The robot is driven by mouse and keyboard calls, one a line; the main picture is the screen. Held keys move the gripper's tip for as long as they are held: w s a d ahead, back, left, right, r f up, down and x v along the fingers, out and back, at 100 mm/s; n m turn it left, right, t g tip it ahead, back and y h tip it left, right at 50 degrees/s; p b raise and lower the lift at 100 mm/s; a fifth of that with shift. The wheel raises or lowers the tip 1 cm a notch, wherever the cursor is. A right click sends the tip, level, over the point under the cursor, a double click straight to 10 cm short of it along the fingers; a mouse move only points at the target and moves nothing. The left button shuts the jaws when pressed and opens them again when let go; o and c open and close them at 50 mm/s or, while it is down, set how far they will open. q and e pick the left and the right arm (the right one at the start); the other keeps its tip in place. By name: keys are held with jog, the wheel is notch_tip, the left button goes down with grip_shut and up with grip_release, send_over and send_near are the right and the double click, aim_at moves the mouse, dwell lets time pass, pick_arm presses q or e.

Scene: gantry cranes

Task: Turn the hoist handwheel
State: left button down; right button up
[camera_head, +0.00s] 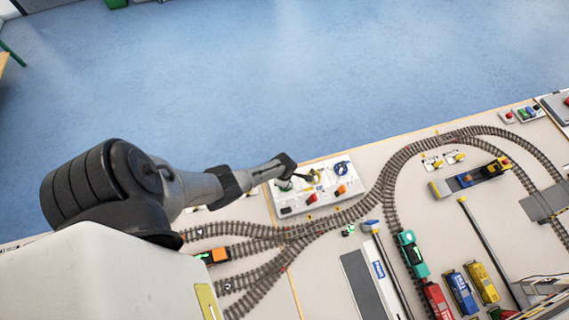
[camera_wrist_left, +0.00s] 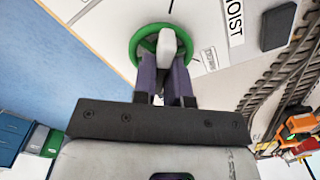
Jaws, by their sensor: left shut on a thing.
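The green hoist handwheel (camera_wrist_left: 134,48) is on a white panel at the top of the left wrist view, with the letters "OIST" beside it. My left gripper (camera_wrist_left: 164,66) is at the wheel, its two fingers shut on it around a pale grey rounded part. Fingers and pale part hide much of the wheel's middle and lower rim. In the head view my left gripper (camera_head: 301,177) is over the left end of the white control panel (camera_head: 290,208), and only a sliver of green shows there. My right gripper is out of view.
The panel also carries a blue wheel (camera_head: 341,168), a red block (camera_head: 311,198) and an orange block (camera_head: 341,190). Model tracks (camera_head: 395,165) curve close by. An orange locomotive (camera_head: 213,255) stands below my arm. Colourful wagons (camera_head: 459,290) stand at lower right.

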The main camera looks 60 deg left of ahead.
pick_arm(q)
jog(key=c, duration=1.4)
grip_release()
jog(key=shift+o, duration=1.2)
jog(key=shift+r+p, duration=0.3)
jog(key=shift+r, duration=0.2)
notch_tip(320, 180, up, 13)
jog(key=p, duration=0.3)
jog(key=shift+p, duration=0.4)
jog(key=shift+f, duration=0.1)
